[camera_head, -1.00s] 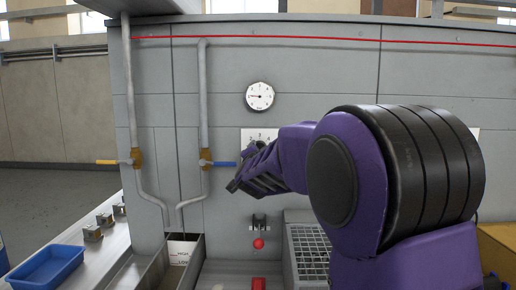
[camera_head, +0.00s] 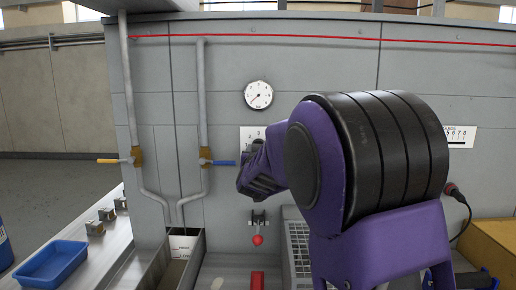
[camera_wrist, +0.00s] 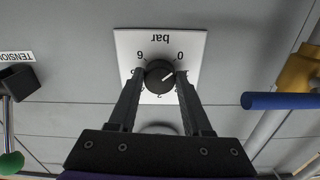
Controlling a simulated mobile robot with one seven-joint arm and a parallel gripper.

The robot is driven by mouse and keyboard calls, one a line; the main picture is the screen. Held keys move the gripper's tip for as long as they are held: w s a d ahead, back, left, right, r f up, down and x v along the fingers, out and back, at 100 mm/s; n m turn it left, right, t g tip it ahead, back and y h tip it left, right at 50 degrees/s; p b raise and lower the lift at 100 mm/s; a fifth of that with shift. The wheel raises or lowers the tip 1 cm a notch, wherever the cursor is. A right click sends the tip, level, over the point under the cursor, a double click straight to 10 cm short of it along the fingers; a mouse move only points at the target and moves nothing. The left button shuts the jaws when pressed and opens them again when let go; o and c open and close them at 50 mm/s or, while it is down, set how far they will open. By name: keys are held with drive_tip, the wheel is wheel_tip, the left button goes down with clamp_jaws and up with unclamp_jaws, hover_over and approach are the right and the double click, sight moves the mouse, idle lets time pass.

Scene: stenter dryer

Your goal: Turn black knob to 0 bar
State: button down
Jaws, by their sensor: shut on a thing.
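The black knob (camera_wrist: 157,70) sits on a white plate (camera_wrist: 124,42) in the wrist view, where the lettering "bar", 6, 0 and 2 appears upside down. Its white pointer line slants up and right, roughly toward the 0; I cannot tell if it is exactly on it. My gripper (camera_wrist: 160,78) is shut on the knob, one finger on each side. In the head view, my gripper (camera_head: 252,172) is at the plate (camera_head: 246,132) and hides the knob. The round gauge (camera_head: 258,95) above has its needle pointing down-left.
A blue-handled valve (camera_head: 220,163) is left of my gripper, and its handle shows at right in the wrist view (camera_wrist: 280,101). A yellow-handled valve (camera_head: 108,161) is farther left. A red-knobbed lever (camera_head: 258,239) is below. A blue tray (camera_head: 52,264) lies at lower left.

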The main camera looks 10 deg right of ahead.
drive_tip(key=shift+r+n, duration=0.2)
drive_tip(key=shift+n, duration=0.3)
drive_tip(key=c, duration=0.8)
unclamp_jaws()
drive_tip(key=o, duration=0.5)
drive_tip(key=shift+f, duration=0.15)
drive_tip(key=shift+c, duration=0.2)
